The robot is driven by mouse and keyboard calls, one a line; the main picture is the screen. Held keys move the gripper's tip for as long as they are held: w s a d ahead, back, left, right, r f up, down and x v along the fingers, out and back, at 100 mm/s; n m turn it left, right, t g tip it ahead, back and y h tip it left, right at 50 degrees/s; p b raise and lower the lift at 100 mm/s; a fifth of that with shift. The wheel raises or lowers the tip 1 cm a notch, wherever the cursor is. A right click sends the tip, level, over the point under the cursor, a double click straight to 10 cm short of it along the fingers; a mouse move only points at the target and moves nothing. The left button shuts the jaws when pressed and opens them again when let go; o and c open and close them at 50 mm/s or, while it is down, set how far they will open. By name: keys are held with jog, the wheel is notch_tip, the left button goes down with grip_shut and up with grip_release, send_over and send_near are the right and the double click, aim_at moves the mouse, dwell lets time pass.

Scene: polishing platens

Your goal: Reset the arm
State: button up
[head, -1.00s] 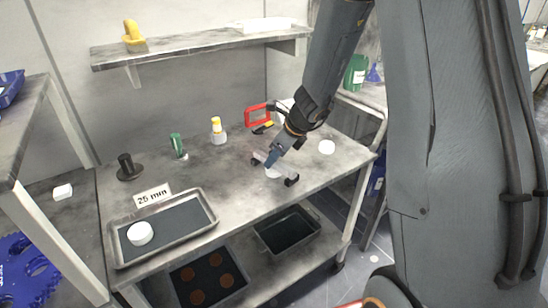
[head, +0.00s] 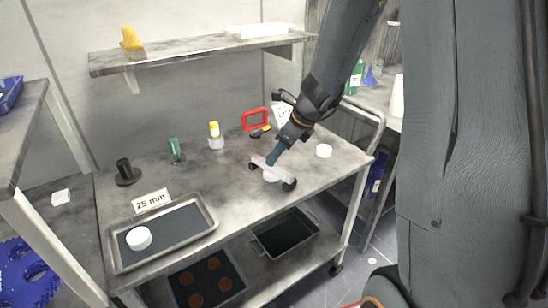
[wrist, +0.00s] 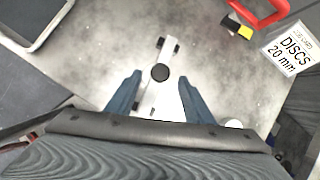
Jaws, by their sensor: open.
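My gripper (wrist: 160,95) is open in the wrist view, with its two blue fingers apart. Between and below them is a pale bar-shaped piece with black ends and a round black knob (wrist: 160,72). In the head view my gripper (head: 273,158) is low over the middle right of the bench, just above this pale bar (head: 280,178). The fingers do not appear to grip it. Whether they touch it is unclear.
The bench (head: 240,200) holds a tray (head: 200,235) with a white disc (head: 138,238), a 25 mm sign (head: 152,201), a black spindle (head: 127,172), bottles, a red-framed tool (head: 256,119) and another white disc (head: 323,151). A shelf (head: 190,53) hangs behind.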

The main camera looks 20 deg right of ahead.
jog(key=shift+v, duration=0.95)
jog(key=s+a+f+n+g+h, duration=0.1)
jog(key=s+a+n+g+h, duration=0.1)
jog(key=s+n, duration=2)
jog(key=n+g+h, duration=0.1)
jog(key=n+g, duration=0.1)
jog(key=n, duration=0.3)
jog(key=shift+s, duration=0.2)
